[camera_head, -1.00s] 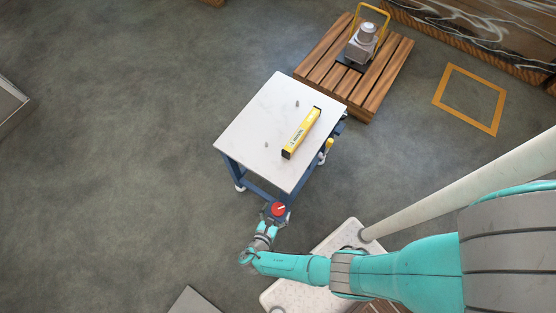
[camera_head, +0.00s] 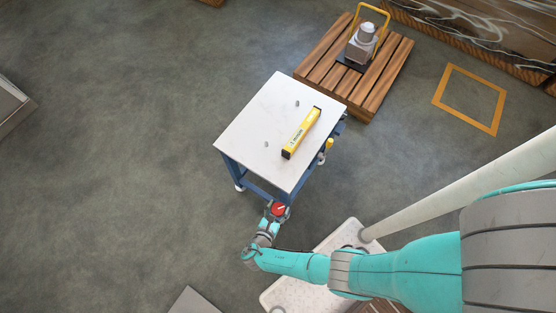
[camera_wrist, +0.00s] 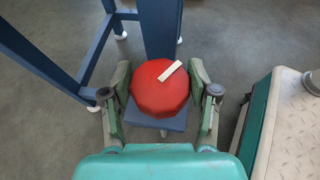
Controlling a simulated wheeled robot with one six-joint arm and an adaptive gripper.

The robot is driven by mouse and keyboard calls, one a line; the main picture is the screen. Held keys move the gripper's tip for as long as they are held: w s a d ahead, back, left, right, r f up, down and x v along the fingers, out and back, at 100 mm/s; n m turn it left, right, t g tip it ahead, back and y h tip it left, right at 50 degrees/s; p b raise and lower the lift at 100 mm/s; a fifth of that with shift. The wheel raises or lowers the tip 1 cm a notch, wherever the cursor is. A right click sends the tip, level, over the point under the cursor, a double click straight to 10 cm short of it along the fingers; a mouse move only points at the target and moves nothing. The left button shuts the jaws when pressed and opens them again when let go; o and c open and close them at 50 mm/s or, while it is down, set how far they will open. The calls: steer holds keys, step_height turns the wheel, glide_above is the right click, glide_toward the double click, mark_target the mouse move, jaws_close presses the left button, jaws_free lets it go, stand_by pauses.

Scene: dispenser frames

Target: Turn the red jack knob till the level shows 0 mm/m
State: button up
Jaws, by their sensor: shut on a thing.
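The red jack knob (camera_wrist: 157,98) with a white mark across its upper right fills the middle of the wrist view. It also shows in the head view (camera_head: 278,209) at the near corner of the blue-framed table. My gripper (camera_wrist: 160,92) has a pad on each side of the knob and is shut on it. The yellow level (camera_head: 301,133) lies on the white tabletop (camera_head: 255,115), toward its right side. Its reading is too small to make out.
Two small grey bits (camera_head: 296,104) lie on the tabletop. A wooden pallet (camera_head: 379,90) with a grey device (camera_head: 361,45) and yellow handle stands behind the table. A yellow floor frame (camera_head: 469,99) is at right. The floor left of the table is clear.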

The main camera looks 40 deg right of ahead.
steer(key=shift+t, duration=0.3)
steer(key=n+t+y, duration=0.1)
steer(key=n+t, duration=0.1)
steer(key=n+t+y, duration=0.1)
steer(key=n+y, duration=0.1)
steer(key=shift+s+d+n+t+y, duration=0.15)
steer(key=shift+n+t+y, duration=0.15)
steer(key=shift+n+t, duration=0.1)
steer(key=shift+n+t+y, duration=1)
steer(key=shift+n+y, duration=1.1)
steer(key=o, duration=1.2)
steer(key=shift+c, duration=0.2)
